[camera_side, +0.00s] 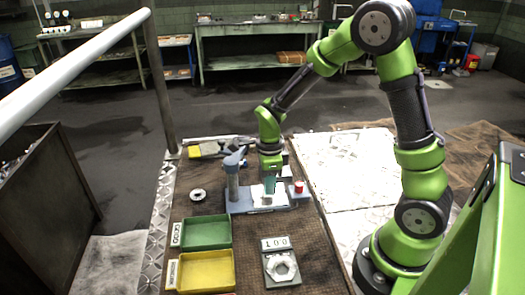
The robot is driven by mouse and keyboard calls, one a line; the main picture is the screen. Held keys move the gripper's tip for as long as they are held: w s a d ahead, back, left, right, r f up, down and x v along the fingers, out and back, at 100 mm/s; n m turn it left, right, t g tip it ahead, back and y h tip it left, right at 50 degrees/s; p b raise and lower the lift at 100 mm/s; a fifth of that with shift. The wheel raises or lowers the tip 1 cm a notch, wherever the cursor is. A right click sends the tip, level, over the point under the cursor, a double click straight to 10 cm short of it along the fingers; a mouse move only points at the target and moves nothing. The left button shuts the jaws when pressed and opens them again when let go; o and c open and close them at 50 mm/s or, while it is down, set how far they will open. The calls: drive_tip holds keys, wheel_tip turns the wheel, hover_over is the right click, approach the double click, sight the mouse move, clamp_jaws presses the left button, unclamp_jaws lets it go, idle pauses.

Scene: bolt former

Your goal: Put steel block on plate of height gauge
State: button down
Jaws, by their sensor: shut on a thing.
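The height gauge (233,188) stands on the brown work mat. It is blue-grey, with a column at its left and a long low base. Its pale plate (265,207) lies on the base below my gripper. My gripper (269,190) points down over the plate and is shut on the steel block (267,199), a small light piece at the fingertips. The block is right over the plate; at this size I cannot tell whether it touches it.
A red button (298,187) is at the base's right end. In front are a green tray (229,235), a yellow tray (231,275) and a plate with a nut and number display (275,243). A metal ring (198,195) lies to the left. A rail post (160,85) stands behind left.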

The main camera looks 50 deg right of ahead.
drive_tip(key=c, duration=0.9)
unclamp_jaws()
wheel_tip(320, 180, up, 12)
drive_tip(key=shift+r, duration=0.1)
drive_tip(key=shift+s+a+r+n+t+y, duration=0.35)
drive_tip(key=shift+s+a+r+n+t, duration=1.25)
drive_tip(key=shift+n, duration=2.25)
drive_tip(key=shift+s+a+r+n+t+y, duration=0.4)
drive_tip(key=shift+s+r+n+t, duration=0.6)
drive_tip(key=shift+s+n, duration=2.1)
drive_tip(key=shift+s+a+r+n+t+y, duration=0.25)
drive_tip(key=shift+s+a+r+n+t, duration=1.1)
drive_tip(key=shift+n, duration=3.2)
drive_tip(key=shift+w+d+r+g, duration=0.15)
drive_tip(key=shift+d+r+g, duration=0.1)
drive_tip(key=shift+g, duration=0.1)
